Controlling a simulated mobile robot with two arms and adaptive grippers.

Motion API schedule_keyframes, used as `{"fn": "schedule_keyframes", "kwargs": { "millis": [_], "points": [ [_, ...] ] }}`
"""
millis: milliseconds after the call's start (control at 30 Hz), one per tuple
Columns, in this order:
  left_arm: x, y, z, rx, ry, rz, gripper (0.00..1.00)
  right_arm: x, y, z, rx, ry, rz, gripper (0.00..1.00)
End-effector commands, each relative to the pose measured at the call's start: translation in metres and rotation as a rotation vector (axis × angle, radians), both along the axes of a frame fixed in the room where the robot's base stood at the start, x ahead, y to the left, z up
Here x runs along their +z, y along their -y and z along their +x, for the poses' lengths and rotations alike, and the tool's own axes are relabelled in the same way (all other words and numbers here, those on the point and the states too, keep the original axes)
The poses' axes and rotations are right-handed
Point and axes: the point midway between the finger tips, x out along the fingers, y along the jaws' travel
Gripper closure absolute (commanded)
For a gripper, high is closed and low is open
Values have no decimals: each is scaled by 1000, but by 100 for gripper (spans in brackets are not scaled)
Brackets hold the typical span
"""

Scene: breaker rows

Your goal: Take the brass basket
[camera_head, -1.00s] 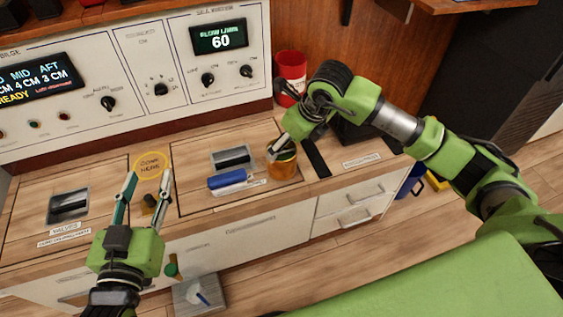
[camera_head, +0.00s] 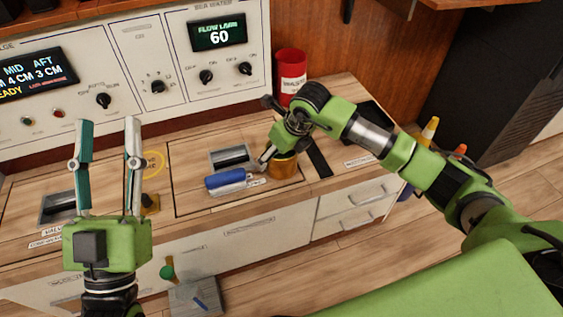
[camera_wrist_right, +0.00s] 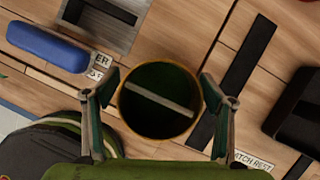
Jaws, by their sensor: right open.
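The brass basket (camera_head: 283,169) is a short, round, open-topped cup on the wooden counter, with a pale bar across its dark mouth in the right wrist view (camera_wrist_right: 146,129). My right gripper (camera_head: 273,154) is open at the basket. In the wrist view its two fingers (camera_wrist_right: 160,88) stand on either side of the rim, and I cannot tell whether they touch it. My left gripper (camera_head: 108,128) is open and empty at the left, its fingers pointing up in the picture in front of the control panel. The gripper and arm partly hide the basket in the head view.
A blue block (camera_head: 225,179) lies left of the basket, near a recessed black handle (camera_head: 232,157). A red can (camera_head: 290,77) stands behind. A black strip (camera_head: 318,158) lies just right of the basket. The control panel (camera_head: 150,55) rises at the back.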

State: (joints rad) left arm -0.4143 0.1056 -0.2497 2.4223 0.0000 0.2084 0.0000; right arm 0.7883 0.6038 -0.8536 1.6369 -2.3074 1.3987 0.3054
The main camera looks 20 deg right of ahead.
Motion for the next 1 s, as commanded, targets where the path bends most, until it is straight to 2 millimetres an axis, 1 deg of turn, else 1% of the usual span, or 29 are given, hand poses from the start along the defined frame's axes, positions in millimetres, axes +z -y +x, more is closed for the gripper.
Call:
{"fn": "schedule_keyframes", "kwargs": {
  "millis": [33,200,333,500,533,567,600,667,700,1000],
  "points": [
    [5,0,-5,-3,39,-11,60,-7,0,1,-1,-2,0,24],
    [20,-2,-19,-7,129,-39,60,-15,-2,5,-1,-1,-1,24],
    [24,-3,-22,-9,149,-44,60,-17,-3,6,0,0,-1,24],
    [24,-3,-22,-8,149,-43,60,-16,-2,6,0,-1,-1,24],
    [24,-3,-22,-8,148,-43,60,-17,-2,6,0,-1,-1,29],
    [24,-3,-22,-8,148,-43,60,-16,-2,6,0,-1,-1,37],
    [24,-3,-22,-8,148,-43,60,-16,-2,6,0,-1,-1,48],
    [24,-3,-22,-8,148,-43,60,-16,-2,6,0,-1,-1,63],
    [24,-3,-22,-8,148,-43,60,-16,-2,6,0,-1,-1,73],
    [24,-3,-22,-8,147,-43,60,-15,-2,6,0,1,0,73]
  ]
}}
